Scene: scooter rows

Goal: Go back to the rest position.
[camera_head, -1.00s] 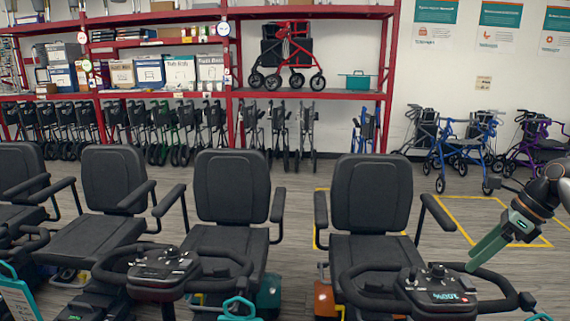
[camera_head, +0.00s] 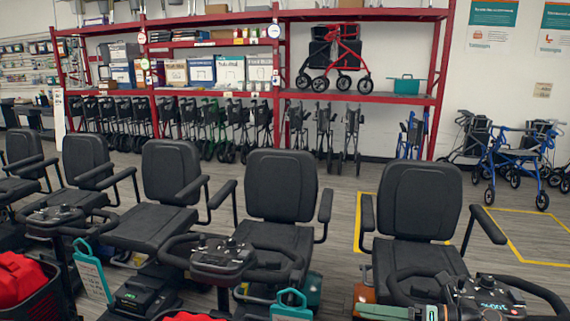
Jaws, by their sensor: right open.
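My right gripper (camera_head: 372,312) shows at the bottom edge, with pale green fingers pointing left. It is open, and I see nothing between its fingers. It overlaps the front of the rightmost scooter (camera_head: 420,205) in the picture, just left of that scooter's handlebar console (camera_head: 488,298). The picture's lower edge cuts off part of the gripper. I cannot tell whether it touches the scooter. My left gripper is not in view.
Several black-seated scooters stand in a row, including one in the middle (camera_head: 281,190). A basket with red contents (camera_head: 20,280) is at lower left. Behind are red shelving (camera_head: 365,98) and a blue rollator (camera_head: 515,160). Open floor lies at right inside yellow lines (camera_head: 508,244).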

